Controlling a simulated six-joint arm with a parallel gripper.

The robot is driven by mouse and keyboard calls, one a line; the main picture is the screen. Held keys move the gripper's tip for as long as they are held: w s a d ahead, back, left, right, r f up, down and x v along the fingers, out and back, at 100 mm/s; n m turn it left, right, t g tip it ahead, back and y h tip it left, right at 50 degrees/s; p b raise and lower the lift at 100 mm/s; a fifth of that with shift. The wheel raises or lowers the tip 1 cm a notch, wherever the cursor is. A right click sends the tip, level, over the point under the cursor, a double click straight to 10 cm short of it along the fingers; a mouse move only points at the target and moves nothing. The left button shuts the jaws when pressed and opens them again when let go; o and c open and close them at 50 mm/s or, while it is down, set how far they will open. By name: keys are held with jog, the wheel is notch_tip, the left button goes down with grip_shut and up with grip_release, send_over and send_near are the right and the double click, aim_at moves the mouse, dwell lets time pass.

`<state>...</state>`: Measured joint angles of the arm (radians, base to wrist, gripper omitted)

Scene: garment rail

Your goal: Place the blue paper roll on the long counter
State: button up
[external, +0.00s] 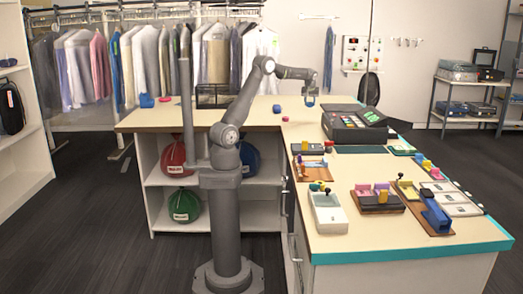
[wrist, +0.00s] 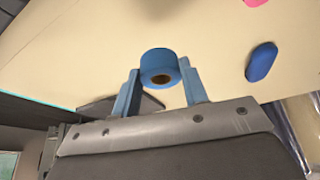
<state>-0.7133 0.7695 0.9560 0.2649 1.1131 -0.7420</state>
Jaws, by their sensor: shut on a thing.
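The blue paper roll (wrist: 158,62) sits between the two blue fingers of my gripper (wrist: 160,78) in the wrist view, with its brown core showing. In the external view my gripper (external: 310,100) hangs over the inner corner of the L-shaped cream counter, shut on the roll, which is small there. The counter's teal-edged arm (external: 390,242) runs toward the front right. The cream surface (wrist: 90,35) also shows beyond the roll in the wrist view. The gap between roll and counter is hard to judge.
A black cash register (external: 355,128) stands right of my gripper. A blue item (external: 276,108) and a pink item (external: 285,119) lie to its left. Trays and tools, including a white bin (external: 328,212), crowd the teal-edged arm. A dark wire basket (external: 213,97) stands on the back arm.

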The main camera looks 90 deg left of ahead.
send_over(302, 118)
notch_tip(302, 118, down, 6)
jog(key=shift+s+d+f, duration=0.15)
jog(key=shift+f, duration=2)
jog(key=shift+f, duration=0.1)
jog(key=o, duration=1)
jog(key=shift+c, duration=0.2)
jog(key=shift+r, duration=0.45)
jog(key=v, duration=1.1)
jog(key=shift+r, duration=0.15)
jog(key=shift+s, duration=0.1)
